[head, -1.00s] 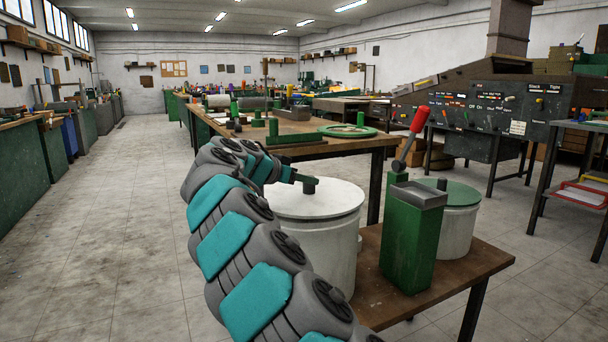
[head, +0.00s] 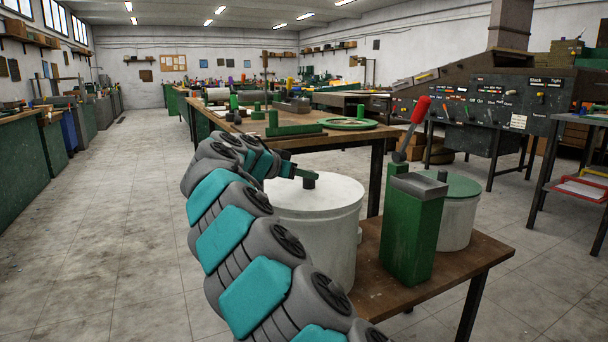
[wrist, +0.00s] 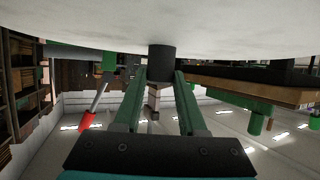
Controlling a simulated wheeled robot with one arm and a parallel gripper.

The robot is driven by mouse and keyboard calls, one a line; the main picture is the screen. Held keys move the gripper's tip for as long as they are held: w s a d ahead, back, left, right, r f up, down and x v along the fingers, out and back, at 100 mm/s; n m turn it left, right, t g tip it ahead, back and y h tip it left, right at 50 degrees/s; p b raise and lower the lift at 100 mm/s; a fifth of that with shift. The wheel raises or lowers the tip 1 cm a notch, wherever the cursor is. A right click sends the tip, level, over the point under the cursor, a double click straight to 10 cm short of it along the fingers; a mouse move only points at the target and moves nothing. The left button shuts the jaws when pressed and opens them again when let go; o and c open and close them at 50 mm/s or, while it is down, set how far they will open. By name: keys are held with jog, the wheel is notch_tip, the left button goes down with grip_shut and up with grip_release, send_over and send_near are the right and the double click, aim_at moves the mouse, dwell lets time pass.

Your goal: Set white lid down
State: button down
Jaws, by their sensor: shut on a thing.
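The white lid (head: 335,192) lies flat at the top of the white bucket (head: 328,240) on the wooden stand, in the head view. I cannot tell whether a thin gap is left between them. Its dark knob (wrist: 161,60) stands at the middle of the lid. My gripper (head: 303,175) reaches in from the left and is shut on this knob. In the upside-down wrist view, the two green fingers (wrist: 160,78) close on the knob, and the pale lid (wrist: 230,25) fills the top. The bucket is hidden there.
A green lever box (head: 408,235) with a red handle (head: 420,110) stands close right of the bucket. Behind it is a smaller white bucket with a green lid (head: 458,188). A long workbench (head: 360,141) stands behind. The floor at left is clear.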

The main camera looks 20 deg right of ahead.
jog(key=shift+f, duration=0.1)
jog(key=shift+c, duration=2)
grip_release()
